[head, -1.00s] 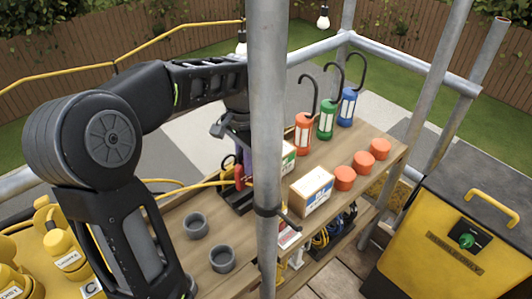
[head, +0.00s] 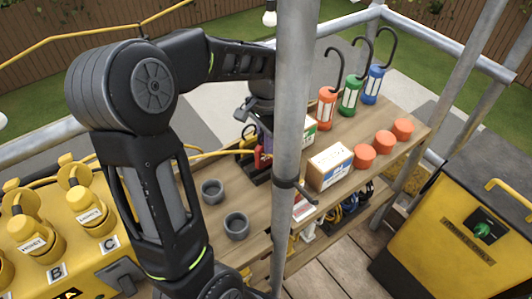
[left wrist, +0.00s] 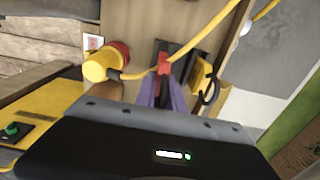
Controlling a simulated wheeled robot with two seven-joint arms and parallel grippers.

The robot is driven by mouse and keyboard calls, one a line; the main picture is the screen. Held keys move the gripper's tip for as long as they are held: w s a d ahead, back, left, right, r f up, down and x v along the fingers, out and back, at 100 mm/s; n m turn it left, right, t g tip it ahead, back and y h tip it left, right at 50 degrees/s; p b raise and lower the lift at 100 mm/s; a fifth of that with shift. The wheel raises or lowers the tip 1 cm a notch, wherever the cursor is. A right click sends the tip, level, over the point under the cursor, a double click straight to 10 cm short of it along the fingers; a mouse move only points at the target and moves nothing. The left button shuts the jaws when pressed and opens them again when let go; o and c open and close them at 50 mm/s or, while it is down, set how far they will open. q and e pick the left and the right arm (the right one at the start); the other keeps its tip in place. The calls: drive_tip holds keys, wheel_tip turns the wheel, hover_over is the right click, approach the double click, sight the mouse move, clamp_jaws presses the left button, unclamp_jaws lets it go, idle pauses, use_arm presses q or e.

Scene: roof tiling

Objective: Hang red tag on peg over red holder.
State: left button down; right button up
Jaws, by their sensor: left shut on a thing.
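My left gripper (head: 262,128) reaches down over the bench, partly behind a grey upright pole. In the left wrist view it (left wrist: 163,85) is shut, with a small red piece (left wrist: 163,66) at its purple fingertips. The red piece also shows in the head view (head: 259,157). I cannot tell whether it is the red tag. A yellow cable (left wrist: 205,38) runs past the red piece, close to or touching it. A dark holder or tray (head: 257,173) lies under the gripper. I cannot make out a peg or a red holder clearly. My right gripper is not in view.
The grey pole (head: 291,80) stands close beside my gripper. Two grey cups (head: 236,226), a white-and-brown box (head: 330,167), several orange-red caps (head: 383,142) and hooked red, green and blue lanterns (head: 349,97) stand on the bench. A yellow plug (left wrist: 100,66) shows in the left wrist view.

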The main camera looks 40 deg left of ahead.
sight(266, 164)
use_arm(q)
drive_tip(key=shift+f+p, duration=0.4)
drive_tip(key=shift+f, duration=1.85)
drive_tip(key=shift+f, duration=0.2)
drive_tip(key=c, duration=1.4)
unclamp_jaws()
drive_tip(key=shift+s+d+r+b, duration=0.1)
drive_tip(key=shift+r+b, duration=0.3)
drive_tip(key=shift+r, duration=1.55)
drive_tip(key=shift+s+r+b, duration=0.1)
drive_tip(key=shift+r+b, duration=0.25)
drive_tip(key=shift+r, duration=1.6)
